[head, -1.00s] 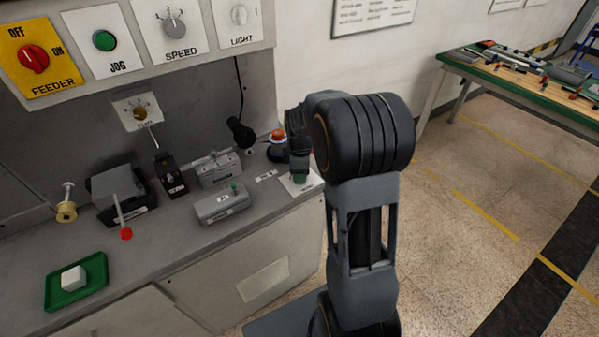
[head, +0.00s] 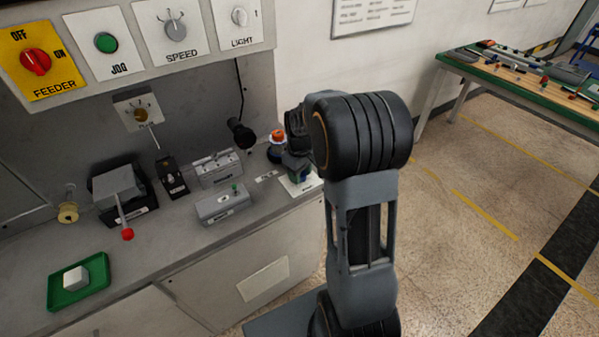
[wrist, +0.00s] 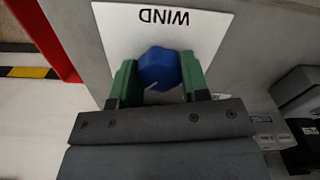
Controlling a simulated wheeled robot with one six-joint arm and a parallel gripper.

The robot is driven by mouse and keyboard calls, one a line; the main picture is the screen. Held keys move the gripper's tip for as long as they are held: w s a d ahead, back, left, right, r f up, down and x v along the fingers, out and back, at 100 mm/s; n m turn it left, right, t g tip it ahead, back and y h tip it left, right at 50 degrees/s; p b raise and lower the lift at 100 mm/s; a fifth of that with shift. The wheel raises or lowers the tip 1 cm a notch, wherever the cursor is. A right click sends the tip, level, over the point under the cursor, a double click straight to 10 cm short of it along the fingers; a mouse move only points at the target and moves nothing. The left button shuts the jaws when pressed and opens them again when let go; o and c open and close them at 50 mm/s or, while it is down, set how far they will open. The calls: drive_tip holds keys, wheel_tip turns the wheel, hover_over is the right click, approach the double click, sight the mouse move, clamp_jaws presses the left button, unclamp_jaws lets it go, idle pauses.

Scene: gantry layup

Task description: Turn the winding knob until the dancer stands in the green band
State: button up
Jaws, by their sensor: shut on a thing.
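The blue winding knob (wrist: 158,68) sits on a white plate marked WIND (wrist: 213,28), upside down in the wrist view. My gripper (wrist: 158,78) has its two green fingers on either side of the knob and is shut on it. A pale pointer line shows on the knob's near side. In the head view my gripper (head: 298,170) is at the right end of the bench, over the white plate (head: 312,184), and mostly hides the knob. I cannot make out the dancer or a green band; a small amber dial (head: 140,114) on the back panel is too small to read.
Left of my gripper stand an orange-topped button (head: 277,137), grey boxes (head: 222,205), a lever with a red ball (head: 127,234) and a green tray (head: 62,297) with a white block. Feeder, jog, speed and light controls (head: 180,35) are above.

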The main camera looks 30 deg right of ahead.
drive_tip(key=m, duration=0.3)
drive_tip(key=shift+m, duration=2.2)
drive_tip(key=o, duration=0.9)
wheel_tip(320, 180, up, 14)
drive_tip(key=shift+f+p, duration=0.1)
drive_tip(key=shift+p, duration=0.4)
